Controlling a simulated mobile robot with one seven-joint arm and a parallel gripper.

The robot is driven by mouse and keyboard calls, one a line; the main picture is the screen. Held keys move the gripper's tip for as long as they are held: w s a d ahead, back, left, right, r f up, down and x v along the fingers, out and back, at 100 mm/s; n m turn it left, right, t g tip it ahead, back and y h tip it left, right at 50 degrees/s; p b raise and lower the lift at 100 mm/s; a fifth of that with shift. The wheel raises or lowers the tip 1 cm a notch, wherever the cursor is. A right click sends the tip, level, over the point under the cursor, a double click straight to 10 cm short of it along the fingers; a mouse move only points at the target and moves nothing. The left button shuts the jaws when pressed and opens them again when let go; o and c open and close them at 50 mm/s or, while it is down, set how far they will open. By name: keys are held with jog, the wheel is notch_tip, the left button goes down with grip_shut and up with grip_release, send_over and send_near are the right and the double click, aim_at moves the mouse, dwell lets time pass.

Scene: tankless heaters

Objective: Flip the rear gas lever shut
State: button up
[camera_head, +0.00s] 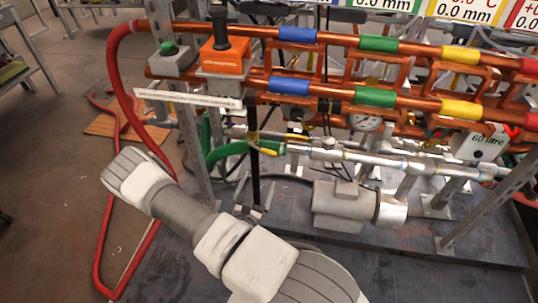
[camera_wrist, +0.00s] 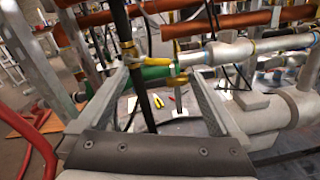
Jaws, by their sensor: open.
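In the wrist view my gripper (camera_wrist: 157,72) is open, with its two grey fingers spread and nothing held between them. A yellow lever (camera_wrist: 148,40) shows just beyond the fingertips, beside a dark upright pole and at the end of a silver pipe. In the head view a yellow lever (camera_head: 268,151) sits where the green hose meets the silver pipe. I cannot tell which yellow piece is the rear gas lever.
A green hose (camera_head: 225,152) and silver pipe (camera_head: 350,157) run behind the dark pole (camera_head: 254,165). A silver cylindrical pump (camera_head: 345,205) stands right. Copper pipes (camera_head: 340,95) run above. A red hose (camera_head: 112,100) loops at left. Metal frame posts stand close to the fingers.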

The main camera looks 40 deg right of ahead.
jog(key=shift+n+t+y, duration=0.3)
jog(key=shift+n+y, duration=0.1)
jog(key=shift+n, duration=0.1)
jog(key=b+x, duration=0.1)
jog(key=x, duration=0.4)
jog(key=f+b+x, duration=0.1)
jog(key=b+x, duration=0.1)
jog(key=x, duration=0.4)
jog(key=f+b+x, duration=0.1)
jog(key=x, duration=0.5)
jog(key=shift+w, duration=0.1)
grip_shut()
